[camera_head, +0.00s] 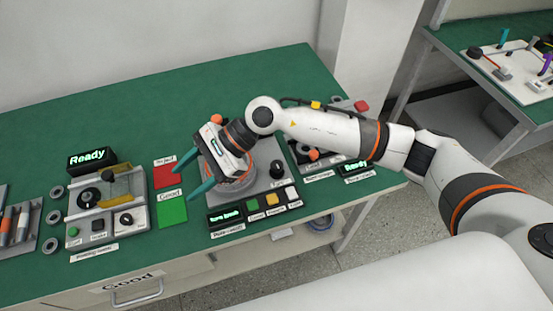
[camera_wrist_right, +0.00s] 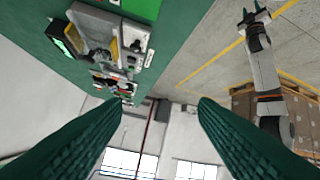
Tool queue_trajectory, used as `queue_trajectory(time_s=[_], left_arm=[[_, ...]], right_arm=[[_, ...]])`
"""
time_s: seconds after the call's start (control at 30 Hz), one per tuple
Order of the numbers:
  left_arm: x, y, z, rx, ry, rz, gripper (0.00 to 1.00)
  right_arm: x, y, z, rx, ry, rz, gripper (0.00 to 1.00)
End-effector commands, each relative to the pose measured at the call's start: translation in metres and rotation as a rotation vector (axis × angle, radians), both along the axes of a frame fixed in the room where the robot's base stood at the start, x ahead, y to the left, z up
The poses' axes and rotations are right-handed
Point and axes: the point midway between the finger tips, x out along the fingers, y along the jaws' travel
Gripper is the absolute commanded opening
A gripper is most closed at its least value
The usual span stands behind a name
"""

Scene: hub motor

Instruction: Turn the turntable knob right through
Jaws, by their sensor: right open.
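The turntable (camera_head: 238,187) is a grey disc on a grey panel, partly hidden under my right gripper. A small black knob (camera_head: 277,169) stands on the panel's right side, above a label reading "Turn". My right gripper (camera_head: 186,181) is open and empty, above the panel's left part. Its teal fingers point left, away from the knob, and nothing is between them in the right wrist view (camera_wrist_right: 160,108). My left gripper (camera_wrist_right: 255,14) shows small at the top of the right wrist view, with its fingers apart. It is out of the head view.
A display (camera_head: 226,217) and several coloured buttons line the panel's front. Red (camera_head: 165,174) and green (camera_head: 172,212) squares lie to its left, beside a station with a "Ready" display (camera_head: 91,158). Another station (camera_head: 318,155) is on the right, partly under my right arm. The table's back is clear.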

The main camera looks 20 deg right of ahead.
Motion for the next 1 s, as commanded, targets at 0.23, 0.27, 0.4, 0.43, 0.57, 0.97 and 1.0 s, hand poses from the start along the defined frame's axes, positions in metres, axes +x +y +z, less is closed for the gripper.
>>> queue_trajectory(time_s=[0.23,0.27,0.4,0.43,0.57,0.97,1.0], left_arm=[[0.001,0.001,0.002,0.002,-0.001,0.000,0.36],[0.001,0.001,0.002,0.002,-0.002,0.000,0.36],[0.002,0.001,0.002,0.002,-0.002,0.000,0.36],[0.002,0.001,0.003,0.002,-0.002,0.000,0.36],[0.002,0.001,0.008,0.001,-0.002,0.001,0.36],[0.001,0.002,0.033,0.002,-0.001,0.001,0.36],[0.001,0.002,0.035,0.002,-0.001,0.001,0.36]], right_arm=[[0.068,-0.150,-0.042,-0.744,-0.333,0.294,0.54],[0.073,-0.163,-0.041,-0.800,-0.345,0.313,0.54],[0.086,-0.200,-0.036,-0.951,-0.363,0.359,0.54],[0.087,-0.203,-0.036,-0.965,-0.362,0.364,0.54],[0.087,-0.206,-0.046,-0.975,-0.361,0.369,0.54],[0.086,-0.204,-0.121,-0.970,-0.359,0.367,0.54],[0.086,-0.204,-0.127,-0.969,-0.360,0.367,0.54]])
